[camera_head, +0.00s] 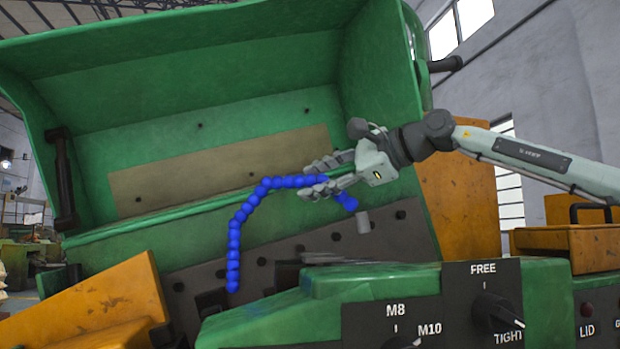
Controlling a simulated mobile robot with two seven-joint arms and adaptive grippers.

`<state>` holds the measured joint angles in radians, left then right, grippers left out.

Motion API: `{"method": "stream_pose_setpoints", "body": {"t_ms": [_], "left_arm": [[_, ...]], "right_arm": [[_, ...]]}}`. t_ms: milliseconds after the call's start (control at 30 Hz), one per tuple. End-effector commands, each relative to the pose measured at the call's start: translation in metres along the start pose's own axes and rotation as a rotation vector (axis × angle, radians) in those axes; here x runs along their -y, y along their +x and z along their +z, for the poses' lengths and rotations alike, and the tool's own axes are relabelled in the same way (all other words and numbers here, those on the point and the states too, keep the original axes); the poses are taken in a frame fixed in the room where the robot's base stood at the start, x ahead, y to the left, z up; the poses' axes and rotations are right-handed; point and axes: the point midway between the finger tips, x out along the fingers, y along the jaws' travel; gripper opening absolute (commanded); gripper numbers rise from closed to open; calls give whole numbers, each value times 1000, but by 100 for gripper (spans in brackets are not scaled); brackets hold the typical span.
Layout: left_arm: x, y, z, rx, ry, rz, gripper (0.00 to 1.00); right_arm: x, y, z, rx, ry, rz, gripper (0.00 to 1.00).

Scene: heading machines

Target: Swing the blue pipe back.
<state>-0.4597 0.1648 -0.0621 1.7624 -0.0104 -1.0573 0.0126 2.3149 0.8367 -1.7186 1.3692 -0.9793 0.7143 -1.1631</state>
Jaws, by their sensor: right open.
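The blue pipe (240,217) is a beaded, segmented hose in the middle of the head view. It rises from the dark plate at the lower left, bends over to the right, and ends in a grey nozzle (363,222) pointing down. My right gripper (308,179) comes in from the right and is open, with its fingers around or beside the pipe's upper right stretch. Part of the pipe is hidden behind the fingers and gripper body. I cannot tell whether the fingers touch it. My left gripper is not in view.
A raised green lid (190,75) stands behind the pipe, with a black handle (63,180) on its left. In front is a green housing with a panel of knobs (496,312) marked FREE and TIGHT. Orange panels (95,305) flank the machine. The space left of the pipe looks open.

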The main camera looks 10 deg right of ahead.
Motion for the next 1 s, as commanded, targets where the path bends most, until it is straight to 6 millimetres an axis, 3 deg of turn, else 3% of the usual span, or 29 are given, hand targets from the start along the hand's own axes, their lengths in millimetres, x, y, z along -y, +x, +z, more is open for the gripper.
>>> {"method": "stream_pose_setpoints", "body": {"t_ms": [400,733,1000], "left_arm": [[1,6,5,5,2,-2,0],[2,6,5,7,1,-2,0],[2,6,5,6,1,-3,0]], "right_arm": [[0,11,0,0,0,-1,41],[0,11,0,0,0,-1,0],[0,11,0,0,-2,0,0]]}}
